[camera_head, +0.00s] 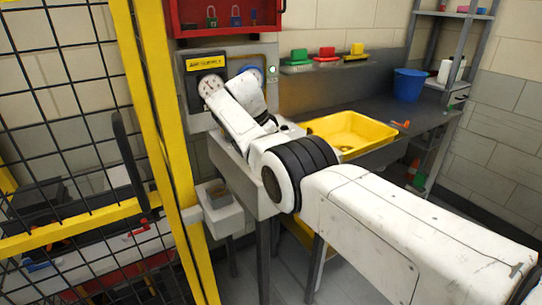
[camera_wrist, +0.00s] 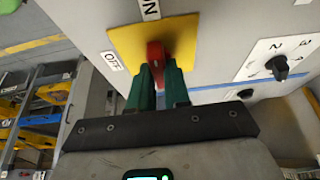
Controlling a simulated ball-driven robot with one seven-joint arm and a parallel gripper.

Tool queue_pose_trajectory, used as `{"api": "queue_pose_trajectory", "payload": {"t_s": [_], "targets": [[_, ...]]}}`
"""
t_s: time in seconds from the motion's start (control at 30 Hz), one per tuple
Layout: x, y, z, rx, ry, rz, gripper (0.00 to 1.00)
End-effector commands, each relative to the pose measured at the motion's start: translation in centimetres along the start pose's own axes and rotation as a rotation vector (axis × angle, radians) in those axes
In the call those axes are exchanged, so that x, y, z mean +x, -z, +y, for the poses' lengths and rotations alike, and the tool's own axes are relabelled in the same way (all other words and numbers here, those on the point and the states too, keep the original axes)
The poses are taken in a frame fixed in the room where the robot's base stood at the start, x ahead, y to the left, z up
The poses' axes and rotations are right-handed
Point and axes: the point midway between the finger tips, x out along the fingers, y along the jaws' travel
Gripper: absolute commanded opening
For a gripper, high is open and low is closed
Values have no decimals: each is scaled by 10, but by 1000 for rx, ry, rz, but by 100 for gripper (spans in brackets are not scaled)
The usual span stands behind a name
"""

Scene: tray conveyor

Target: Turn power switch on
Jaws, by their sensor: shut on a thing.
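The power switch shows in the wrist view as a red handle (camera_wrist: 155,54) on a square yellow plate (camera_wrist: 186,36). A white ON label (camera_wrist: 149,9) sits above the plate and an OFF label (camera_wrist: 112,61) at its left edge. The green fingers of my gripper (camera_wrist: 158,80) are closed around the red handle, one on each side. The handle's lower part is hidden between the fingers. Which label it points to is hard to tell. In the head view the fingers and the switch are hidden behind my arm.
A black rotary knob (camera_wrist: 279,66) is to the right in the wrist view. A yellow tray (camera_head: 352,148) sits on the bench, and a yellow-framed mesh fence (camera_head: 168,130) stands close at the left.

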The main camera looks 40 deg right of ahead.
Motion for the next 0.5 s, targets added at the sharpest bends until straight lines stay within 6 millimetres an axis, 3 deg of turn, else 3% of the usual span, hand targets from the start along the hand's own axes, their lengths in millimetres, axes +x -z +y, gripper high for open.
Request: {"api": "queue_pose_trajectory", "payload": {"t_s": [0.5], "targets": [[-1,0,0,35,-13,0,0]]}}
